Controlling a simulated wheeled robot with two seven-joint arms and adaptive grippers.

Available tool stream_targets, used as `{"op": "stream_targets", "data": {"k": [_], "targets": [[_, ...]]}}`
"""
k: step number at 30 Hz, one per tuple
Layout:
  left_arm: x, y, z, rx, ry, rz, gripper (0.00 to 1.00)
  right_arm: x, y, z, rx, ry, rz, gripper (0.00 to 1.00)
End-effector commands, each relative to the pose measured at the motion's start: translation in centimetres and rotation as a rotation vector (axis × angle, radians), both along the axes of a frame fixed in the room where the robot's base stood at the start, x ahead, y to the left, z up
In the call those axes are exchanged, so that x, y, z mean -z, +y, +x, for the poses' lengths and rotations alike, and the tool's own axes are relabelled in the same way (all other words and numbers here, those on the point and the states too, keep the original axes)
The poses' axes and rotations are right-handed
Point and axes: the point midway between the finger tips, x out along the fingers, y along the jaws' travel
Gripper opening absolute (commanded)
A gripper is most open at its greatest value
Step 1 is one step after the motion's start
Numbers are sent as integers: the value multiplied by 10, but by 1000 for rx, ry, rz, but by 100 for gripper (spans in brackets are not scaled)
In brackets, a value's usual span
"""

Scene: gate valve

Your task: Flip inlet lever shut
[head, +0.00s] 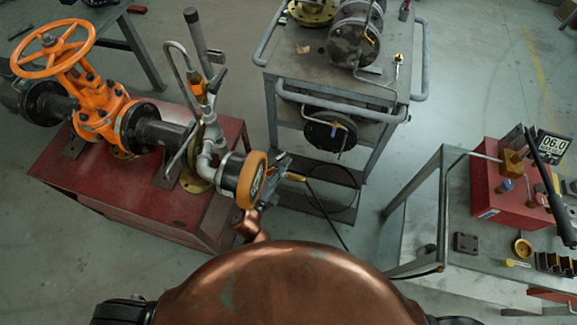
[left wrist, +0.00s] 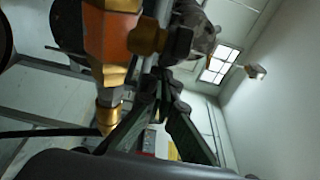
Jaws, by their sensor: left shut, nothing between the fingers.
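The orange gate valve (head: 98,112), with its handwheel (head: 52,48), stands on the red bench (head: 90,190) at the left. A pipe assembly (head: 207,150) at its right end carries a long grey handle (head: 196,40) and a small orange part (head: 199,92). I cannot tell which part is the inlet lever. My left gripper (head: 282,163) is shut and empty, just right of the orange-rimmed round gauge (head: 250,180). In the left wrist view, its fingers (left wrist: 165,82) meet close to an orange and brass fitting (left wrist: 112,40); contact is unclear. My right gripper is not in view.
A black hose (head: 330,222) hangs from a brass fitting (head: 296,177) beside my left gripper. A grey cart (head: 300,75) stands behind. A side table (head: 425,190) with a red box (head: 505,190) is at right. Floor shows between them.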

Motion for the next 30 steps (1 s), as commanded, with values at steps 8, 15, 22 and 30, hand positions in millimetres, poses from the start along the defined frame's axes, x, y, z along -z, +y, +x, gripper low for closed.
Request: {"op": "stream_targets", "data": {"k": [8,15,22,30], "targets": [[0,6,14,-4,0,1,0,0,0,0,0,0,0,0],[0,8,20,-4,0,0,0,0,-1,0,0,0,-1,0],[0,9,22,-4,0,0,0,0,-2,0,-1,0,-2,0],[0,9,22,-4,0,0,0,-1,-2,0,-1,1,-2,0]]}}
